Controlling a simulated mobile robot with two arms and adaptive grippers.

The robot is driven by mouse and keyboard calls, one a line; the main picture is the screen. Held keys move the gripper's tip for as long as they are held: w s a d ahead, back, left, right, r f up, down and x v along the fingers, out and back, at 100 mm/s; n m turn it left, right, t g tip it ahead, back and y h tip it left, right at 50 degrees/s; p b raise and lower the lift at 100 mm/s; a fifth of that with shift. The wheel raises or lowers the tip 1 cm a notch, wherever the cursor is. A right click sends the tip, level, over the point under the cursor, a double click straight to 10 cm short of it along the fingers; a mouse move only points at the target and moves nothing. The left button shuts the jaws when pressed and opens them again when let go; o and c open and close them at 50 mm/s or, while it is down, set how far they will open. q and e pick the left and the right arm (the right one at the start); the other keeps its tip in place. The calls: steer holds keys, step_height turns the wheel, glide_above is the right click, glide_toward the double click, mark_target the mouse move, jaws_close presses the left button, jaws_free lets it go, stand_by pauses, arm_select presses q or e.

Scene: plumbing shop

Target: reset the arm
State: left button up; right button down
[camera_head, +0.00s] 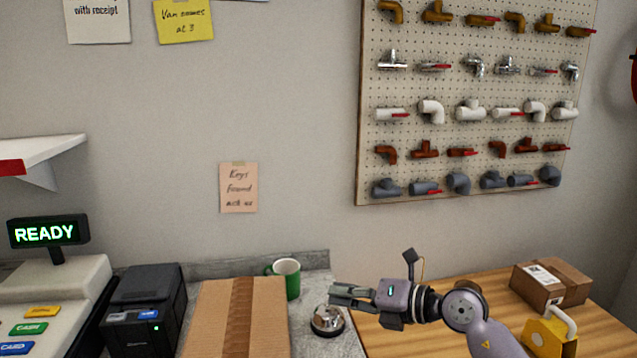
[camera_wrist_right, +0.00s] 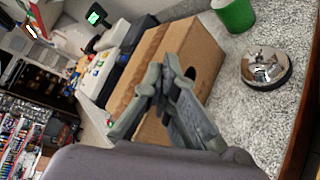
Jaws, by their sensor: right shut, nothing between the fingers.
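My right gripper (camera_head: 345,296) reaches in from the lower right in the head view, over the seam of the grey counter and the wooden table. Its fingers point left, above and beside a silver service bell (camera_head: 327,320). In the right wrist view the fingertips (camera_wrist_right: 158,80) are together with nothing between them. Behind them there stands a cardboard box (camera_wrist_right: 180,50), and the bell (camera_wrist_right: 266,66) is to the right, apart from the fingers. My left gripper shows in neither view.
On the counter are the cardboard box (camera_head: 212,310), a green mug (camera_head: 286,278), a black printer (camera_head: 144,308) and a register with a READY display (camera_head: 48,232). A small parcel (camera_head: 550,284) and a yellow object (camera_head: 550,335) are on the wooden table (camera_head: 440,340). A pegboard (camera_head: 370,170) of fittings hangs behind.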

steer(key=s+r+m+t+y, duration=0.3)
steer(key=r+m+t, duration=0.2)
steer(key=r, duration=0.1)
steer(key=d+m+t+h, duration=0.45)
steer(key=m+t, duration=0.25)
steer(key=m, duration=0.3)
steer(key=s+d+f+m+g+h, duration=0.2)
steer(key=s+d+f+m+h, duration=0.1)
steer(key=d+f+m+h, duration=0.45)
steer(key=s+d+f+m+g+h, duration=0.1)
steer(key=s+d+f+m+h, duration=0.3)
steer(key=d+f+m+h, duration=0.4)
steer(key=s+a+f+m+g+y, duration=0.2)
steer(key=s+f+g, duration=0.55)
steer(key=s, duration=0.55)
steer(key=s+a+f+m+g+y, duration=0.2)
steer(key=s+f+g, duration=0.4)
steer(key=s+f, duration=0.65)
steer(key=f, duration=1.1)
steer(key=s+f, duration=0.2)
steer(key=f, duration=1.1)
steer(key=s+d+f+g, duration=0.2)
steer(key=s+d+f, duration=0.1)
steer(key=s+f, duration=1.2)
steer(key=shift+s+n, duration=0.35)
steer(key=shift+s, duration=0.15)
